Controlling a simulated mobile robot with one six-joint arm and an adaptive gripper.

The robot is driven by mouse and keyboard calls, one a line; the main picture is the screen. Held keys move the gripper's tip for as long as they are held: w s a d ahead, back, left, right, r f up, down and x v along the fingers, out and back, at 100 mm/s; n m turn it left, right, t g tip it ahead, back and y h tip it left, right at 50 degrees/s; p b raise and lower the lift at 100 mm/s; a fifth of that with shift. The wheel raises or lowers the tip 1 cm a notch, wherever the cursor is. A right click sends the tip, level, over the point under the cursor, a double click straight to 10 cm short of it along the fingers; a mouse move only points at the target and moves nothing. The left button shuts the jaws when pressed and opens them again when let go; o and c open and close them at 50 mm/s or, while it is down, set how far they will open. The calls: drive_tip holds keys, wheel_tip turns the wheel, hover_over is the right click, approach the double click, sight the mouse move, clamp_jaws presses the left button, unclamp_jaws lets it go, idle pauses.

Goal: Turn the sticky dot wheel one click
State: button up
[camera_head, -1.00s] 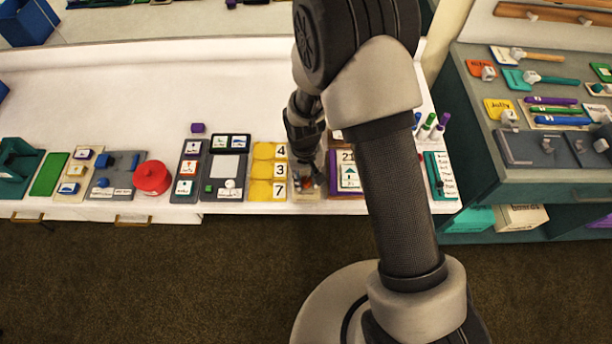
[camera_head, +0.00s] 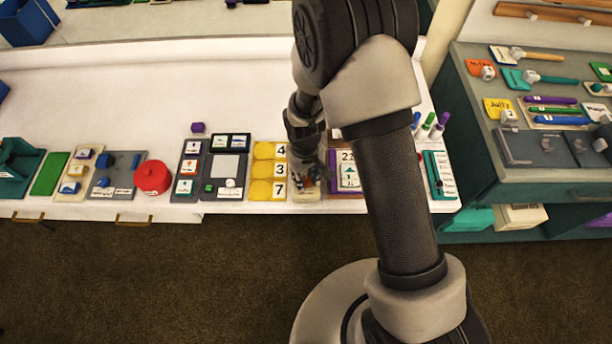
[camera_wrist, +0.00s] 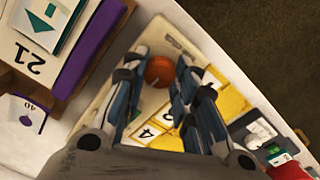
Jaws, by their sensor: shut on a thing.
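The sticky dot wheel looks to be the cream unit (camera_head: 305,195) between the yellow number panel and the purple 21 display. In the wrist view, its cream plate (camera_wrist: 160,36) carries a round orange-red knob (camera_wrist: 159,69). My gripper (camera_head: 313,176) is low over this unit in the head view. In the wrist view, its two fingers stand on either side of the orange-red knob and are shut on it. The fingers and arm hide much of the unit, and I cannot make out any dots or click marks.
The yellow panel (camera_head: 262,172) with 4, 3 and 7 stands close on the left. The purple 21 display (camera_head: 345,190) stands close on the right, partly behind my arm. A red round piece (camera_head: 152,177) is farther left. The table behind is mostly clear.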

drive_tip(key=o, duration=0.8)
wheel_tip(320, 180, up, 12)
drive_tip(key=shift+a+r, duration=0.1)
idle(0.5)
wheel_tip(320, 180, up, 6)
hover_over(305, 180)
drive_tip(key=s+d, duration=0.1)
drive_tip(key=d, duration=0.2)
drive_tip(key=s+d+r+m+t, duration=0.2)
drive_tip(key=s+d+r, duration=0.25)
drive_tip(key=r, duration=0.55)
drive_tip(key=s+d+r+m+t, duration=0.1)
drive_tip(key=s+r, duration=0.1)
drive_tip(key=s, duration=0.2)
drive_tip(key=s+d+r+m, duration=0.1)
drive_tip(key=s+d+r, duration=0.1)
drive_tip(key=s, duration=0.3)
drive_tip(key=s+d+r+m+t, duration=0.1)
drive_tip(key=s+d+r, duration=0.1)
drive_tip(key=s, duration=0.3)
drive_tip(key=shift+d+r+t, duration=0.2)
drive_tip(key=shift+r+t, duration=0.1)
drive_tip(key=shift+r, duration=0.05)
